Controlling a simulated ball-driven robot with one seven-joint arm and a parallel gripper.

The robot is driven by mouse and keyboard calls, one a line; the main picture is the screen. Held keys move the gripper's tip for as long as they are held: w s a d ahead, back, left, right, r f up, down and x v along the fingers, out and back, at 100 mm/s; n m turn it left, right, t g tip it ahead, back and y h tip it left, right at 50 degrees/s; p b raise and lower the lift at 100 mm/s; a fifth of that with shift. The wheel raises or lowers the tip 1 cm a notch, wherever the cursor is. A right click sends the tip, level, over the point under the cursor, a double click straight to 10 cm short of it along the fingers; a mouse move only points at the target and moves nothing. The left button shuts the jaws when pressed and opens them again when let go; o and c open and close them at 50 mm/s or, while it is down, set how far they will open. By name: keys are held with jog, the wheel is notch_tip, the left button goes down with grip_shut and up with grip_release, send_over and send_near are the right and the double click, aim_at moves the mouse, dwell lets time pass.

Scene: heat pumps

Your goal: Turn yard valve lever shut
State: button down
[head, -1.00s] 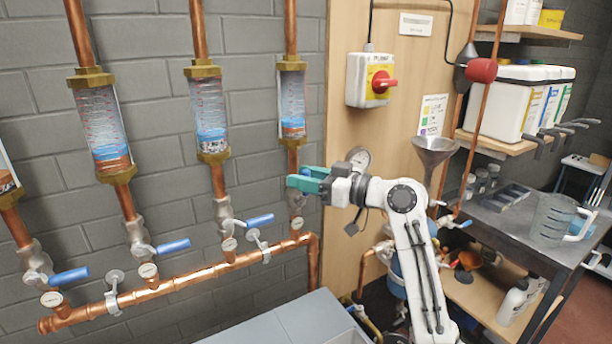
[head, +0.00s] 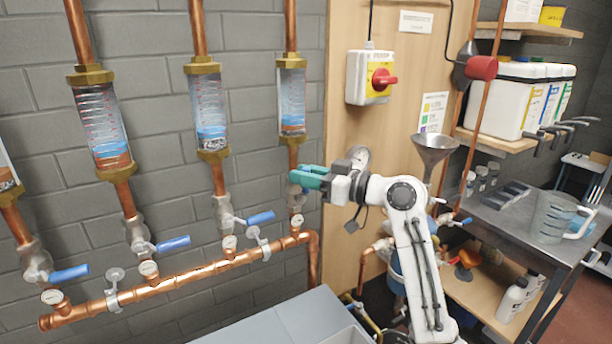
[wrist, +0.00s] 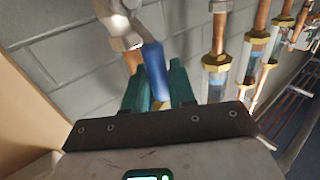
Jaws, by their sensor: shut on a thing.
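My gripper (head: 299,178), with green fingers, is at the valve (head: 296,203) below the rightmost sight glass (head: 292,100). In the wrist view a blue lever (wrist: 155,72) lies between the two green fingers, and the jaws are shut on it. The lever's valve body (wrist: 118,28) shows just beyond the fingertips. In the head view this lever is mostly hidden by my gripper. No readable label shows which valve is the yard valve.
Other blue levers (head: 260,218) (head: 173,243) (head: 69,274) stick out to the right of their valves. A copper manifold (head: 190,279) with gauges runs below. A red isolator switch (head: 382,80) and a funnel (head: 434,147) are near my arm. A grey box (head: 290,322) stands below.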

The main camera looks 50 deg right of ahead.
jog(key=shift+d+f+b, duration=0.1)
jog(key=shift+b, duration=0.2)
jog(key=s+d+f+m+t+h+b, duration=0.1)
jog(key=d+f+m+t+h+b, duration=0.2)
jog(key=m, duration=0.9)
jog(key=s+d+f+m+t+h+b, duration=0.1)
jog(key=d+f+m+t+h+b, duration=0.2)
jog(key=m+h+b, duration=0.3)
jog(key=shift+d+f+m+h, duration=0.6)
jog(key=shift+m+h, duration=1.1)
jog(key=shift+m, duration=1.8)
jog(key=shift+a+f, duration=0.1)
jog(key=shift+f, duration=0.1)
jog(key=c, duration=1.2)
grip_release()
jog(key=shift+c, duration=0.2)
jog(key=shift+o, duration=0.7)
jog(key=shift+r+t, duration=0.1)
jog(key=shift+t, duration=0.2)
